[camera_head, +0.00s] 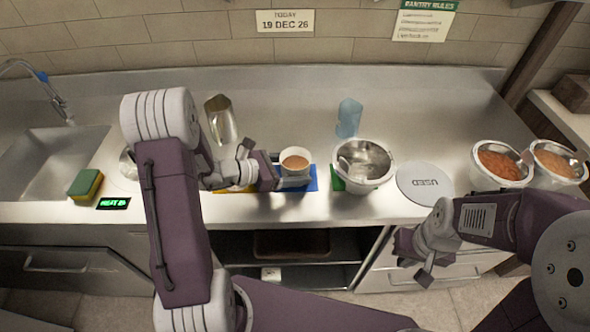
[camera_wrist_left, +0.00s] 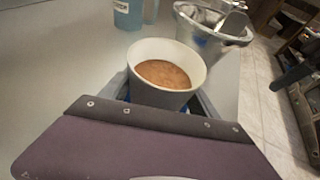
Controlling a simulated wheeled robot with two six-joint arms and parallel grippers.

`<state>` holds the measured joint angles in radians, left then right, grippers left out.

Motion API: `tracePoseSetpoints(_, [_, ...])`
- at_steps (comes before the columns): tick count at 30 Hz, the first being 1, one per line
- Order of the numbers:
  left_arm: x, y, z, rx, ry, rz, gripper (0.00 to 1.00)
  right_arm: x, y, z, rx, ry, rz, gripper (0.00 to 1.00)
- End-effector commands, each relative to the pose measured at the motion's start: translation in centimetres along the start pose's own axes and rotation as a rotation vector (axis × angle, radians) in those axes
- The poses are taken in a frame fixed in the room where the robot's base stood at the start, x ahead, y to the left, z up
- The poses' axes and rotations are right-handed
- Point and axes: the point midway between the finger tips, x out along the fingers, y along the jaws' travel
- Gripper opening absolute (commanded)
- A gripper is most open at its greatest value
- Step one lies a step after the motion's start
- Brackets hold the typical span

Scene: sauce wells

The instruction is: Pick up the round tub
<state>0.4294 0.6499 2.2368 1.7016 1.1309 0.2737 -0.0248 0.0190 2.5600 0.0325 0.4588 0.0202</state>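The round tub (camera_head: 295,162) is a white cup-shaped tub with brown sauce in it, upright at a blue mat (camera_head: 311,179) on the steel counter. In the left wrist view the tub (camera_wrist_left: 165,76) stands between the fingers of my left gripper (camera_wrist_left: 163,98). In the head view my left gripper (camera_head: 279,180) reaches it from the left. The fingers lie along both sides of the tub; I cannot tell whether they press on it or whether it is clear of the mat. My right gripper (camera_head: 414,258) is open and empty, in front of the counter.
A metal bowl (camera_head: 379,178) stands right of the tub on a green mat, with a blue cup (camera_head: 348,118) behind. A round lid-like disc marked USED (camera_head: 425,184) lies farther right, near two bowls of reddish food (camera_head: 500,163). A metal pitcher (camera_head: 220,121) stands behind my left arm.

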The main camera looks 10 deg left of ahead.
Motion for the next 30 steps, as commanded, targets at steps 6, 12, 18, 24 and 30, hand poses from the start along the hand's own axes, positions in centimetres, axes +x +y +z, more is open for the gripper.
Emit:
tracePoseSetpoints(6, [0.0,0.0,0.0,0.001,0.000,0.000,0.15,0.0,0.0,0.0,0.000,0.000,0.000,0.00])
tracePoseSetpoints(12, [-0.4,0.1,1.1,0.003,-0.001,0.001,0.15,-0.3,0.0,0.0,0.000,0.000,0.000,0.00])
tracePoseSetpoints(18, [-2.4,0.1,5.8,0.008,-0.003,0.002,0.15,-1.3,0.0,-0.1,0.000,0.000,0.000,0.00])
tracePoseSetpoints(24, [-3.6,0.0,8.8,0.004,-0.001,0.000,0.15,-1.8,0.0,-0.2,0.000,0.000,0.000,0.00])
tracePoseSetpoints(30, [-3.9,0.0,9.3,0.000,-0.001,0.000,0.15,-1.8,0.0,-0.2,0.000,0.000,0.000,0.00])
